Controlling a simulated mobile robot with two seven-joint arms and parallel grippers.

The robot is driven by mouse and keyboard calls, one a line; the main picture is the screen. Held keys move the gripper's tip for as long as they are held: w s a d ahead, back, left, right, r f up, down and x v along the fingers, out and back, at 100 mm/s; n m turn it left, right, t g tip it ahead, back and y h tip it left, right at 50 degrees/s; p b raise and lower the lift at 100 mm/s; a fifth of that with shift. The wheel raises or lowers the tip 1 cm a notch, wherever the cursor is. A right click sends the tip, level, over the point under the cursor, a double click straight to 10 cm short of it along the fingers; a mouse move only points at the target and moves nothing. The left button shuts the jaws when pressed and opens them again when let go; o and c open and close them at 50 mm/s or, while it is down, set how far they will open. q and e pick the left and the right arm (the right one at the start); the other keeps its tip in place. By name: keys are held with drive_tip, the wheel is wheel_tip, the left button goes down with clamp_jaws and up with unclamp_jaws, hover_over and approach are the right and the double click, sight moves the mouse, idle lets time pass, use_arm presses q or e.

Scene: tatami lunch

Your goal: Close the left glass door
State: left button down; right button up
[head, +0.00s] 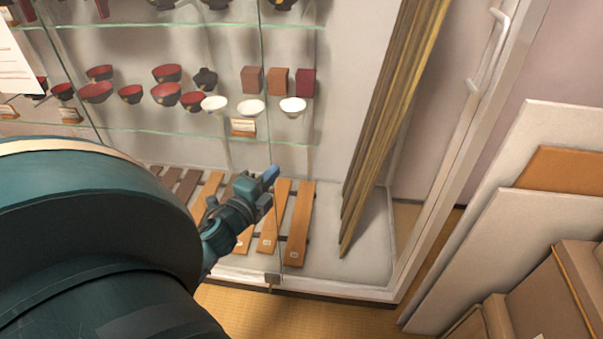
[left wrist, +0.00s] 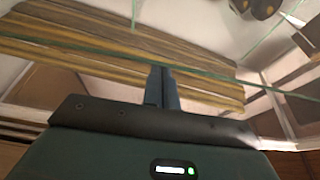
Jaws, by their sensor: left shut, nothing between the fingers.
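A glass-fronted cabinet fills the head view. A thin upright glass edge (head: 262,90), which looks like the edge of the left glass door, runs down to a small dark fitting (head: 272,279) at the cabinet's bottom rail. My left gripper (head: 271,173) is shut and empty, with its fingertips close to this edge, in front of the lower part of the cabinet. I cannot tell whether they touch the glass. In the left wrist view the closed fingers (left wrist: 161,75) point toward wooden boards. My large teal arm hides the cabinet's lower left. My right gripper is not in view.
Glass shelves hold red and white bowls (head: 166,73). Orange wooden slats (head: 299,225) lie on the cabinet floor, and tall wooden boards (head: 393,115) lean inside at right. A white handle (head: 487,50) is on the right frame. Panels (head: 465,262) and boxes (head: 540,300) stand at the right.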

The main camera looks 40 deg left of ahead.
use_arm(q)
drive_tip(key=s+a+b, duration=0.2)
drive_tip(key=s+a, duration=0.5)
drive_tip(key=a, duration=0.5)
drive_tip(key=s+a+b, duration=0.3)
drive_tip(key=s+a, duration=0.4)
drive_tip(key=a, duration=0.5)
drive_tip(key=s+a+b, duration=0.2)
drive_tip(key=s+a, duration=0.5)
drive_tip(key=a, duration=0.5)
drive_tip(key=shift+s+b, duration=0.3)
drive_tip(key=shift+s, duration=0.1)
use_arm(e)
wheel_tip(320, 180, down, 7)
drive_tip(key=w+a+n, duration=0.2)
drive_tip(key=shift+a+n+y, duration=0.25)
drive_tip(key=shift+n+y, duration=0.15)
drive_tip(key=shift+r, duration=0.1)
